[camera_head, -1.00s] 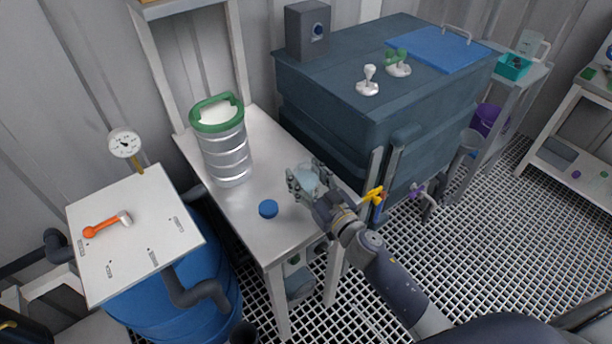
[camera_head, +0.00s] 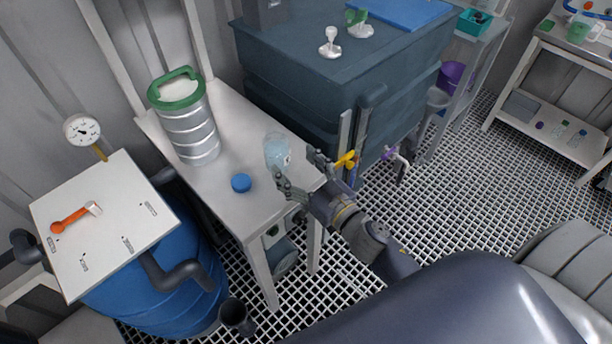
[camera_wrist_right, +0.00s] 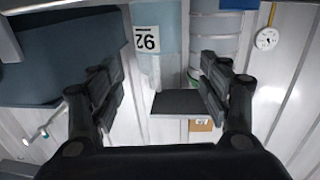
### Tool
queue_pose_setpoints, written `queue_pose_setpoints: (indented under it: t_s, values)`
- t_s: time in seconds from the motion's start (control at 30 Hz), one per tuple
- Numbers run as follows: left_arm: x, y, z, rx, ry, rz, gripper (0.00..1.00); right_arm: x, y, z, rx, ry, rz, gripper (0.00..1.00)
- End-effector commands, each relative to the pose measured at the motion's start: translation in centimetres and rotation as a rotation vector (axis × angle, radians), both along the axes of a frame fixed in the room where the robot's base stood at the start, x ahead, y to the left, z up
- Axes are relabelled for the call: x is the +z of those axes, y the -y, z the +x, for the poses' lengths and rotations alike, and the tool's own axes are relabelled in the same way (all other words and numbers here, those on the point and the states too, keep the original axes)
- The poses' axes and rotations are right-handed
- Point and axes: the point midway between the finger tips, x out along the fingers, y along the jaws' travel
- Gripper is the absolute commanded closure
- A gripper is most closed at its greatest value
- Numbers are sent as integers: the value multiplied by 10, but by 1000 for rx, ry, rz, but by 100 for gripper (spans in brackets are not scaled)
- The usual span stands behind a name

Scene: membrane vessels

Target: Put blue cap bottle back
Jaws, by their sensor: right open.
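A clear, pale-blue bottle (camera_head: 277,152) with a white label stands uncapped on the steel table (camera_head: 240,118), near its right edge. In the right wrist view the bottle (camera_wrist_right: 158,28) shows upside down, its label reading 92. A blue cap (camera_head: 241,183) lies on the table, to the left of and nearer than the bottle. My right gripper (camera_head: 301,168) is open and empty, just in front of the bottle. In the right wrist view its fingers (camera_wrist_right: 160,92) are spread wide, with the bottle beyond them. My left gripper is not in view.
A steel canister with a green handle (camera_head: 188,130) stands at the table's back left. A dark tank (camera_head: 300,75) with a yellow-handled valve (camera_head: 346,160) is close to the right of my gripper. A blue barrel (camera_head: 165,300) is at left.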

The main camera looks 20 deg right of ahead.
Motion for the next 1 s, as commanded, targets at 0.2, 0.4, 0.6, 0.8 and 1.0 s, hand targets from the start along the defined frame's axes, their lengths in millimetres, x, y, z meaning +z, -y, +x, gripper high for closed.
queue_pose_setpoints:
  t_s: [0.2,0.4,0.6,0.8,1.0]
  values:
    - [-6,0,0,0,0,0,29,-1,7,-27,-1,-1,0,29]
    - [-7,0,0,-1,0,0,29,1,9,-35,0,1,-2,29]
    - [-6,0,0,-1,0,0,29,1,9,-35,-1,1,-2,29]
    - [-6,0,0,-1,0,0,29,1,9,-35,-1,1,-1,29]
    - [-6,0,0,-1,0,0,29,0,14,-34,-30,-11,-3,29]
